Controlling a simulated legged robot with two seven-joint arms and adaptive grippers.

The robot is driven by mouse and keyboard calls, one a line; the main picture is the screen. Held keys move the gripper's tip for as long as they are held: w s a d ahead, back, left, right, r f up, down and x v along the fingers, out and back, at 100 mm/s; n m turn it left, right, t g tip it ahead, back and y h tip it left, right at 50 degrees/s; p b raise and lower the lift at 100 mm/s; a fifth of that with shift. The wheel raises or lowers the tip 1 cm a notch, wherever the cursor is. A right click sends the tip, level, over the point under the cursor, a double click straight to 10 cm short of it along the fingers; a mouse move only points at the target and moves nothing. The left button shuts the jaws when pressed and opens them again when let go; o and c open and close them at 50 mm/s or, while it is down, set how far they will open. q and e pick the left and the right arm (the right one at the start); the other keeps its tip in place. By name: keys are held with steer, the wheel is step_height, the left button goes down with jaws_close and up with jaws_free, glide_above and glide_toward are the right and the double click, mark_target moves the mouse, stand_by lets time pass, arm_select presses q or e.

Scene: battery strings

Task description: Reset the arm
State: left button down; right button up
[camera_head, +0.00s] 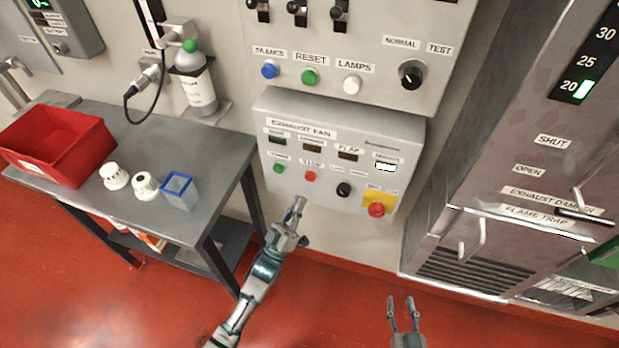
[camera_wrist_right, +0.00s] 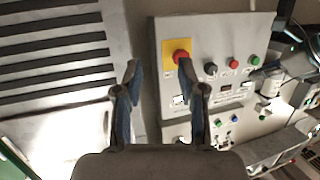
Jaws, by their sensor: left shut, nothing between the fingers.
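My left arm reaches in from the bottom of the head view. Its gripper (camera_head: 296,208) is shut with nothing in it, just below the exhaust fan panel (camera_head: 340,125) and near its lower edge. I cannot tell whether it touches the panel. My right gripper (camera_head: 402,302) is low in the head view, over the red floor, with its two fingers apart and empty. In the right wrist view the same gripper (camera_wrist_right: 159,80) shows open, with the panel's red knob on a yellow plate (camera_wrist_right: 181,57) behind its right-hand finger.
A grey table (camera_head: 222,160) at left bears a red bin (camera_head: 58,143), two white caps and a blue-rimmed cup (camera_head: 180,192). Above the fan panel is a panel with blue, green and white buttons. A metal damper cabinet (camera_head: 470,150) stands at right. Red floor is open between.

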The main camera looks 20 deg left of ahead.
stand_by(0.3)
